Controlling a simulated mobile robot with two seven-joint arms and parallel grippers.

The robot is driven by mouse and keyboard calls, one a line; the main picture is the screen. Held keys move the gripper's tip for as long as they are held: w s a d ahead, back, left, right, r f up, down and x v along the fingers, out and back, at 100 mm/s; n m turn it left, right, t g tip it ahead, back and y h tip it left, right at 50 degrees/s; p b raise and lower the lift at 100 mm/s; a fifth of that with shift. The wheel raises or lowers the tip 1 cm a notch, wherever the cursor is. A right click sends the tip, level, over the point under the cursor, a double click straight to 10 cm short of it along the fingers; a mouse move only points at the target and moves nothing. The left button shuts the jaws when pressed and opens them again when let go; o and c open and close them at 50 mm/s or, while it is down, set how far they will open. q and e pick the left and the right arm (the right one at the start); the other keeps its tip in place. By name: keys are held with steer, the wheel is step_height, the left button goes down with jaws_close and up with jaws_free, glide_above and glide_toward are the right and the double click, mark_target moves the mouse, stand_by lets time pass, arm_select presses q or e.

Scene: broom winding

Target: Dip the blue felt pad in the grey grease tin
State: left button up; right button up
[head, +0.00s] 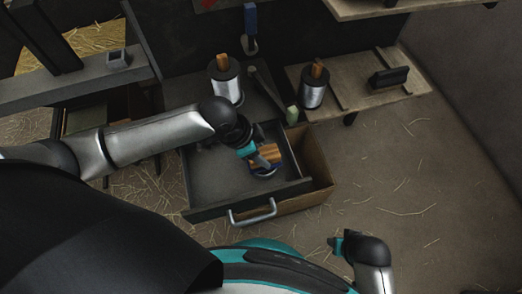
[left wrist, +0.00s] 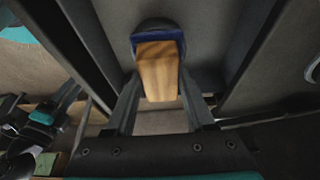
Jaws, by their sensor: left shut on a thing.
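My left gripper (head: 256,157) is over the open drawer, shut on the wooden handle of the blue felt pad. In the left wrist view the light wooden block (left wrist: 158,72) sits between the two fingers, with the blue felt pad (left wrist: 174,41) at its far end. The pad's blue edge also shows low in the drawer in the head view (head: 262,171). A dark rounded shape (left wrist: 154,24) lies behind the pad; I cannot tell whether it is the grey grease tin. My right gripper (head: 339,244) is at the lower right, clear of the drawer; its jaws are too small to read.
The grey drawer (head: 205,185) is pulled out, with a metal handle (head: 253,212) on its front. Two silver cylinders with wooden tops stand behind, one on the left (head: 226,88) and one on the right bench (head: 313,94). The floor at right is open, with scattered straw.

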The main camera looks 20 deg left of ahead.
arm_select(q)
steer(key=shift+f, duration=0.5)
stand_by(0.5)
steer(key=shift+s+f, duration=0.1)
steer(key=shift+f, duration=0.05)
stand_by(2.0)
